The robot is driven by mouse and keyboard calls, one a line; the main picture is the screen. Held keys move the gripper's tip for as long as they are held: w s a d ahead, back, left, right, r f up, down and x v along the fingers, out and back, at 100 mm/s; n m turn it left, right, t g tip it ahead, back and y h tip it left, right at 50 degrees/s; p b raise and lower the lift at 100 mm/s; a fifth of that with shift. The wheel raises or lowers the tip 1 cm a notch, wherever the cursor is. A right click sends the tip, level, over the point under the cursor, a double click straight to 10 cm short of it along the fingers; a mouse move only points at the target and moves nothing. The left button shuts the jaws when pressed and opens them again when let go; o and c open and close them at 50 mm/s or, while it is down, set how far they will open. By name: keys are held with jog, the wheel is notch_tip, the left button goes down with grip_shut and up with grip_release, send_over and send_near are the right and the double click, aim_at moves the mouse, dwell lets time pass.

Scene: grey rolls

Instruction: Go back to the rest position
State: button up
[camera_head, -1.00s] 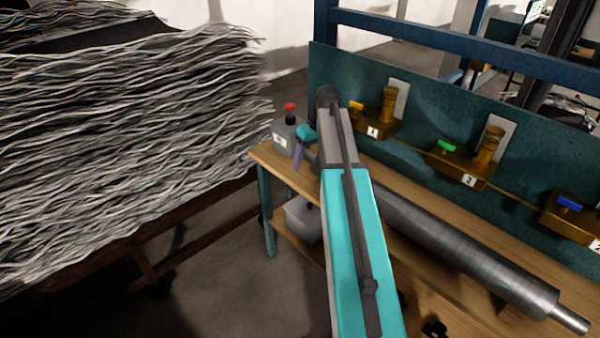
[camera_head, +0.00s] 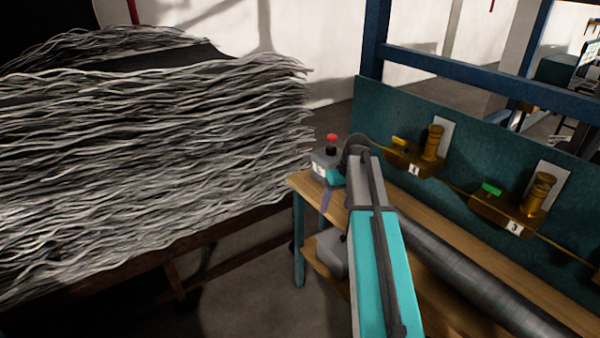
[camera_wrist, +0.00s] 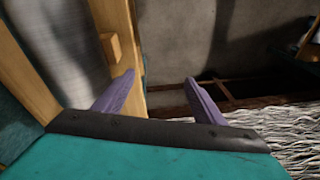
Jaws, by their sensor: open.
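My gripper (camera_wrist: 160,90) shows in the wrist view as two purple fingers held apart, with nothing between them. Floor and the wooden edge of the bench lie beyond the fingers. In the head view my arm reaches forward over the bench (camera_head: 440,228), and a purple finger of my gripper (camera_head: 326,200) shows at the bench's left end, just below the grey box with the red button (camera_head: 332,138).
A large stack of grey wavy strands (camera_head: 150,150) fills the left. A metal roller (camera_head: 470,280) lies on the bench. A teal panel (camera_head: 460,130) with brass valves (camera_head: 432,145) stands behind it. Bare floor (camera_head: 250,290) lies between stack and bench.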

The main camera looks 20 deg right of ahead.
jog(key=s+a+f+n+g, duration=0.1)
jog(key=s+a+f+g, duration=0.1)
jog(key=s+a+f, duration=0.45)
jog(key=s+a+f+g+b, duration=0.1)
jog(key=s+a+f, duration=0.2)
jog(key=a+f, duration=0.65)
jog(key=s+a+f+n+g, duration=0.15)
jog(key=s+a+f, duration=0.25)
jog(key=f, duration=0.8)
jog(key=s+a+f+m+g, duration=0.1)
jog(key=s+f, duration=0.4)
jog(key=s, duration=0.4)
jog(key=s+a+f+m+g+h, duration=0.1)
jog(key=s+f, duration=0.3)
jog(key=s, duration=0.5)
jog(key=s+a+f+m+g, duration=0.1)
jog(key=s+a+f, duration=0.2)
jog(key=s, duration=0.6)
jog(key=shift+w+a+b+x, duration=0.25)
jog(key=shift+b+x, duration=0.1)
jog(key=shift+x, duration=1.05)
jog(key=shift+d, duration=0.15)
